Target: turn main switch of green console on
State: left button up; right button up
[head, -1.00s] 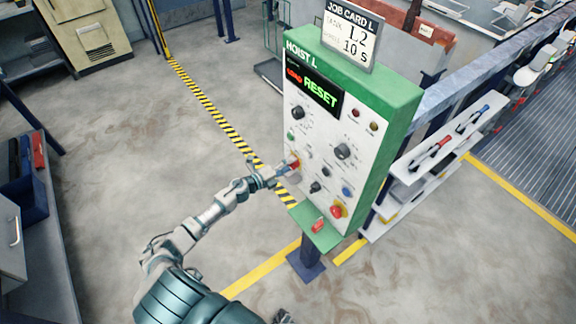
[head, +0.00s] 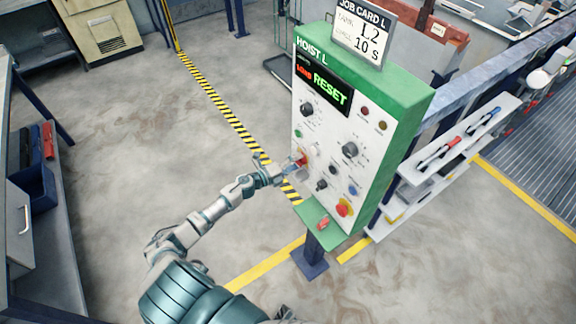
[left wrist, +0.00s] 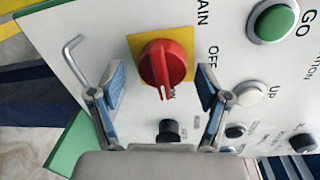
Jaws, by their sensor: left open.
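The green console (head: 408,112) stands upright with a white front panel, marked HOIST L. Its main switch is a red rotary knob (left wrist: 164,62) on a yellow plate, seen close in the left wrist view; it also shows small in the head view (head: 301,160). In the wrist view the knob's white mark points down, and the word OFF stands to its right. My left gripper (left wrist: 162,88) is open, one finger on each side of the knob, with gaps visible. In the head view my left gripper (head: 285,169) is at the panel's left edge. My right gripper is not seen.
Near the switch are a green GO button (left wrist: 274,20), a white UP button (left wrist: 252,94) and a black knob (left wrist: 169,130). A bent metal hook (left wrist: 74,58) sits beside the plate. A red mushroom button (head: 344,208) is low on the panel. Shelves (head: 455,150) stand right.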

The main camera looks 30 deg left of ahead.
pick_arm(q)
jog(key=f+v, duration=0.1)
jog(key=v, duration=1)
jog(key=shift+s+a+r, duration=0.2)
jog(key=shift+r, duration=0.2)
